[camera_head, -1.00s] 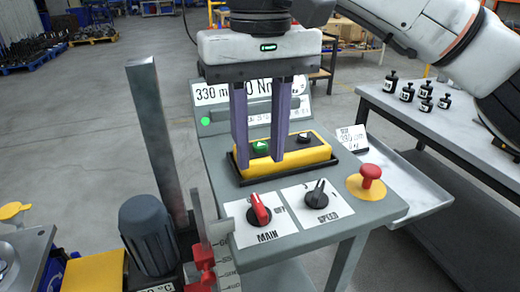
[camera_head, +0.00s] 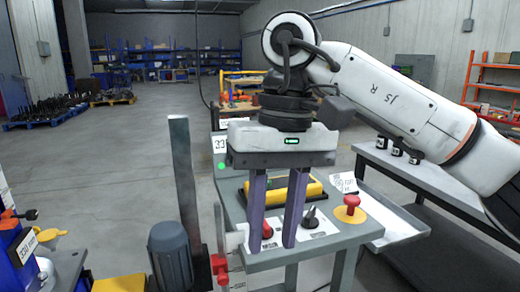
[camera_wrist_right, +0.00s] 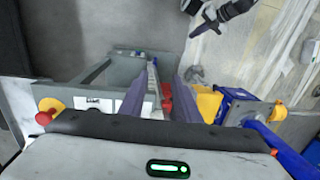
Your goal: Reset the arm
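My right arm (camera_head: 390,95) comes in from the right in the head view. Its right gripper (camera_head: 272,245) points down over the front of the grey control stand (camera_head: 340,236), with its two purple-grey fingers apart and nothing seen between them. The fingers overlap the red MAIN switch (camera_head: 267,230) in the picture; I cannot tell contact. The open fingers also show in the right wrist view (camera_wrist_right: 160,92). A dark part (camera_wrist_right: 212,18) at the top of that view looks like my left gripper; its opening is unclear. The left gripper is not seen in the head view.
The stand carries a black SPEED knob (camera_head: 311,218), a red mushroom button (camera_head: 352,203) and a yellow box (camera_head: 312,188). An upright metal post (camera_head: 186,195) and a dark motor (camera_head: 171,255) stand left of it. A bench (camera_head: 425,180) is at right. Open floor lies behind.

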